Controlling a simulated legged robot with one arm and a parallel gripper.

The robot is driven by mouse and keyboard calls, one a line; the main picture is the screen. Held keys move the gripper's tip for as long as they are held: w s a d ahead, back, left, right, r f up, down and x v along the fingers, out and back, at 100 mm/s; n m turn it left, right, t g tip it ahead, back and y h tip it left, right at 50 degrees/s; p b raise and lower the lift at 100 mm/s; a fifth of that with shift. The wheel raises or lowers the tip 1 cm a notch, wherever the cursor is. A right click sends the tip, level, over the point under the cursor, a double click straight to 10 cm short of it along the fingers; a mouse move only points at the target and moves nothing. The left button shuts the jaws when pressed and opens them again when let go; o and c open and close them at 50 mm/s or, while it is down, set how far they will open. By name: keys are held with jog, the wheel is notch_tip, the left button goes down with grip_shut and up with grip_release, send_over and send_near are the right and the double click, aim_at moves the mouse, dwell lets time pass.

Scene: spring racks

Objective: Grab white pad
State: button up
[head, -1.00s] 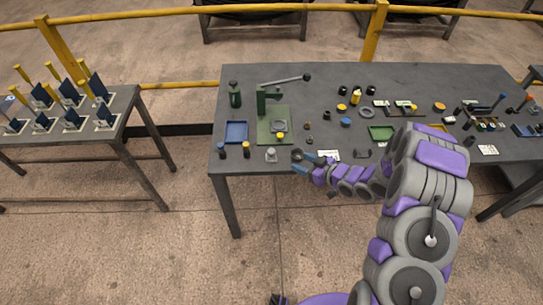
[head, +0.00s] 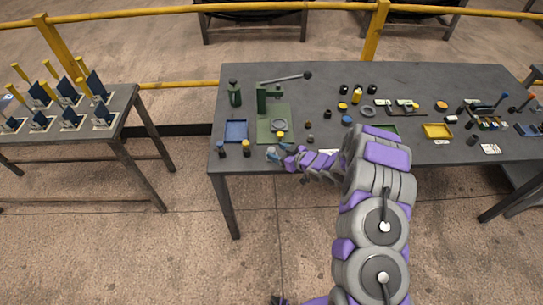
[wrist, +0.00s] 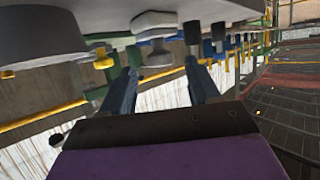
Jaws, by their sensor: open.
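The white pad, a small pale grey-white piece with a wide head and a narrower stem, stands near the front edge of the dark table. In the head view the pad (head: 271,152) is partly hidden by my gripper (head: 279,153), which reaches it from the right. In the wrist view the pad (wrist: 155,22) shows just beyond and between the two blue fingers of my gripper (wrist: 160,64). The fingers are apart, and I cannot tell whether either touches it.
A green press (head: 262,100) stands behind the pad. A yellow tray (head: 437,131) and small parts lie right. A side table (head: 125,105) holds several blue-and-yellow fixtures.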

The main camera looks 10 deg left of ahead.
aim_at(273, 150)
jog(key=b+x, duration=0.1)
jog(key=x, duration=0.3)
jog(key=shift+a, duration=0.15)
jog(key=c, duration=1.1)
